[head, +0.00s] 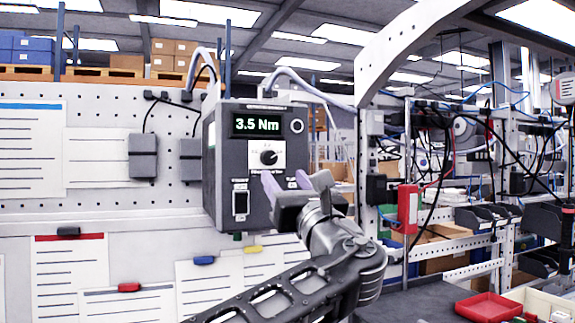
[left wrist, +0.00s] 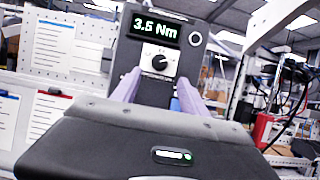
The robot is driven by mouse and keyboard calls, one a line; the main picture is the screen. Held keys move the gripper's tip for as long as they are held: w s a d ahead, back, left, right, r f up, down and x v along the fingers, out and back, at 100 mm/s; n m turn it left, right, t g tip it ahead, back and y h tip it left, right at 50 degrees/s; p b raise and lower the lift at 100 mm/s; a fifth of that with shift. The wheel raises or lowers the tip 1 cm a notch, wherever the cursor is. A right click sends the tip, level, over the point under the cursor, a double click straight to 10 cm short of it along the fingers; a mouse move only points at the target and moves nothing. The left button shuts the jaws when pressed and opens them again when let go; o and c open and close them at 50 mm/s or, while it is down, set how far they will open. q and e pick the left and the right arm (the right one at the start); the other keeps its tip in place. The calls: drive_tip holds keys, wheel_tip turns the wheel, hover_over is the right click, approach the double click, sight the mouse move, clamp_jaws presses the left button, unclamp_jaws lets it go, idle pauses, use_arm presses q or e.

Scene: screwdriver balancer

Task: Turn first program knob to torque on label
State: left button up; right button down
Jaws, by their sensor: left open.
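The label's small print is too small to read. My left gripper (head: 285,177) is open, with its two purple fingers spread just below the knob in the head view. In the left wrist view the fingers point up toward the box, one on each side below the knob, with nothing between them. My right gripper is not in view.
A black rocker switch (head: 241,202) sits low on the box front, left of my gripper. Cables run from the box top. A red device (head: 408,208) hangs at right. A red tray (head: 489,306) lies at lower right.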

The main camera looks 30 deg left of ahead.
sight(271, 161)
use_arm(q)
drive_tip(key=shift+s+r, duration=0.1)
drive_tip(key=shift+s, duration=0.05)
drive_tip(key=p+x, duration=0.3)
drive_tip(key=x, duration=0.4)
drive_tip(key=shift+a+r, duration=0.1)
drive_tip(key=shift+r, duration=0.05)
drive_tip(key=shift+w+a, duration=0.25)
drive_tip(key=shift+w, duration=0.05)
drive_tip(key=shift+c, duration=0.3)
clamp_jaws()
